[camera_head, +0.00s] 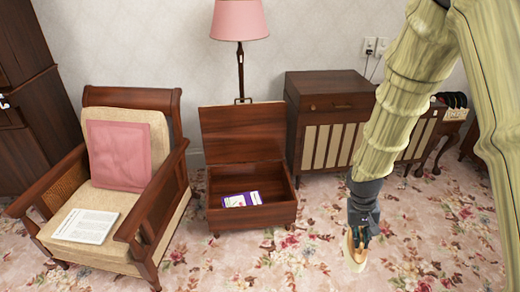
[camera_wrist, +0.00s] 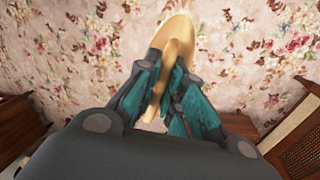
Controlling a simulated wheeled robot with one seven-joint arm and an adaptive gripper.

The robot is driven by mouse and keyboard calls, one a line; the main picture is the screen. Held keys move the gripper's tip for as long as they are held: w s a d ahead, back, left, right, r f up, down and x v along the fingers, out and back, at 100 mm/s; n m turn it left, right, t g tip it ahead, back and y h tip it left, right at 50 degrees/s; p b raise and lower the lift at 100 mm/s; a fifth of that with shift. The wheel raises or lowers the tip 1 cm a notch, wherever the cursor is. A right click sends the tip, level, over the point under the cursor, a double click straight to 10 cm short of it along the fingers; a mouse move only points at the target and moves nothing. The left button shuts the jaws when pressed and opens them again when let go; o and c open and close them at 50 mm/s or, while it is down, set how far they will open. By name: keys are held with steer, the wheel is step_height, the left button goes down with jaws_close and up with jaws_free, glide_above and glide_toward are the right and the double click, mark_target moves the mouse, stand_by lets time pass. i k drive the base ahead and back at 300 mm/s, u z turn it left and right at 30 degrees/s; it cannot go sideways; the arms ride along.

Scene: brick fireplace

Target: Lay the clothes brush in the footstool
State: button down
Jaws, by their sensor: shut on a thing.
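The footstool (camera_head: 252,216) is a brown wooden box with its lid (camera_head: 243,135) raised, standing between the armchair and the cabinet. A purple and white packet (camera_head: 242,199) lies inside it. My gripper (camera_head: 359,238) hangs over the carpet to the right of the footstool, apart from it. It is shut on the clothes brush (camera_head: 354,256), a pale wooden piece pointing down. In the wrist view the brush (camera_wrist: 178,40) sits upright between the teal fingers of my gripper (camera_wrist: 172,85). The fingers hide part of the brush.
A wooden armchair (camera_head: 150,222) with a pink cushion (camera_head: 119,155) and a white booklet (camera_head: 85,226) stands left of the footstool. A floor lamp (camera_head: 240,22) stands behind it. A wooden cabinet (camera_head: 322,93) is at the back right. Flowered carpet (camera_head: 300,255) is clear in front.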

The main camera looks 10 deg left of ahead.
mark_target(271, 200)
steer(key=u, duration=0.45)
steer(key=i, duration=1.4)
steer(key=u, duration=0.5)
steer(key=i, duration=0.45)
steer(key=u, duration=0.15)
